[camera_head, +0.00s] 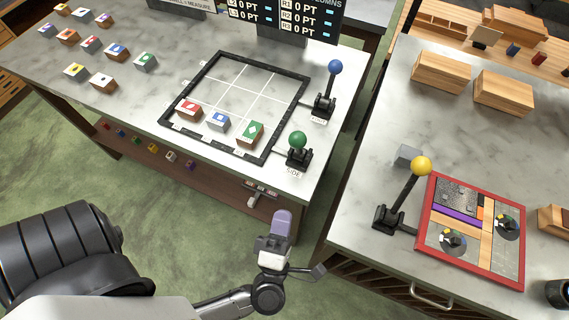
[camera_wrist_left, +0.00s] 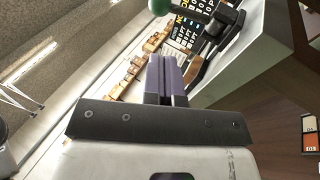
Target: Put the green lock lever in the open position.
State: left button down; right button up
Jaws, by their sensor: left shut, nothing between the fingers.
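The green lock lever (camera_head: 298,141) has a green ball knob on a black base. It stands roughly upright at the front right corner of the left table, beside the black square frame (camera_head: 258,160). Its base has a label that appears to read "SIDE". My left gripper (camera_head: 281,222) is shut and empty, in front of the table edge and apart from the lever. The left wrist view shows its purple fingers (camera_wrist_left: 166,75) together and the green knob (camera_wrist_left: 160,5) cut off at the top edge. My right gripper is not in view.
A blue-knobbed lever (camera_head: 335,68) stands behind the green one. The frame holds red, blue and green blocks along its front. The right table has a yellow-knobbed lever (camera_head: 420,167) and a red tray (camera_head: 430,204). A floor gap separates the tables.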

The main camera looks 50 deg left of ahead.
aim_at(299, 146)
pick_arm(q)
jog(key=p+x, duration=0.1)
jog(key=x, duration=1.2)
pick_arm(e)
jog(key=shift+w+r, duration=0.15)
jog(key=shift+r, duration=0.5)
pick_arm(q)
jog(key=shift+w+a, duration=0.1)
jog(key=shift+w, duration=0.05)
jog(key=shift+r, duration=0.1)
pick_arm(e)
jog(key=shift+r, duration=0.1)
